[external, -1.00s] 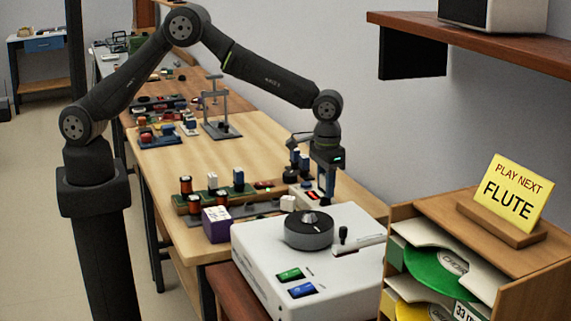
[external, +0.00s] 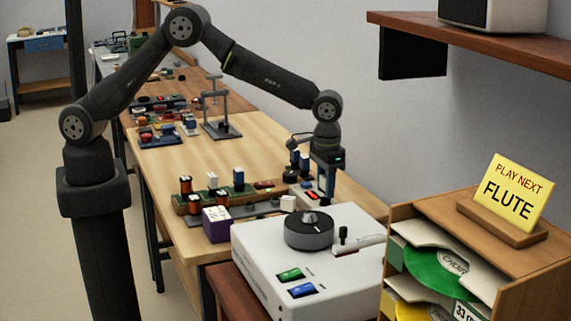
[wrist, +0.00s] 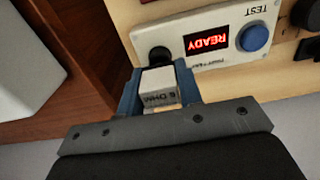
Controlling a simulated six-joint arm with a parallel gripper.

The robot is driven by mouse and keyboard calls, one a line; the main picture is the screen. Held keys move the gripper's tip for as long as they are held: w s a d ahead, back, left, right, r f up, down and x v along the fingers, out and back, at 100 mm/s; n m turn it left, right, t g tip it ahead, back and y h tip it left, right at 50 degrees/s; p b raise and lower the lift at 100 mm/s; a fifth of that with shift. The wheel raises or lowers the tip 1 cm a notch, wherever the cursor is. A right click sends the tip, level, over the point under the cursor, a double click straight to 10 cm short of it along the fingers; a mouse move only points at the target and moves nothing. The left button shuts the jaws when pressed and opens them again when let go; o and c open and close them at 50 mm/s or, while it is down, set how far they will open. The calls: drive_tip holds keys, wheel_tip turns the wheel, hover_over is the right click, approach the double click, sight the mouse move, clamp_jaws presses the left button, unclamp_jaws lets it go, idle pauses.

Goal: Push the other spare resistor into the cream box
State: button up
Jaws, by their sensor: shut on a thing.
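The cream box (external: 303,195) is beside the fingers. In the wrist view the cream box (wrist: 172,38) shows a red READY display, a blue TEST button and a round black part. The resistor's far end is close to that black part; I cannot tell whether they touch. In the external view the held resistor is hidden.
A white record player (external: 330,285) stands in front of the bench. A purple box (external: 217,224) and a board with coils (external: 190,206) lie to the left of my gripper. A record rack (external: 402,222) stands at the right. Bare bench top lies behind the board.

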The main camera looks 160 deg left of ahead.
drive_tip(key=shift+f, duration=0.95)
idle(1.3)
drive_tip(key=o, duration=1)
drive_tip(key=shift+r, duration=3.75)
wheel_tip(320, 180, down, 8)
drive_tip(key=shift+r, duration=0.25)
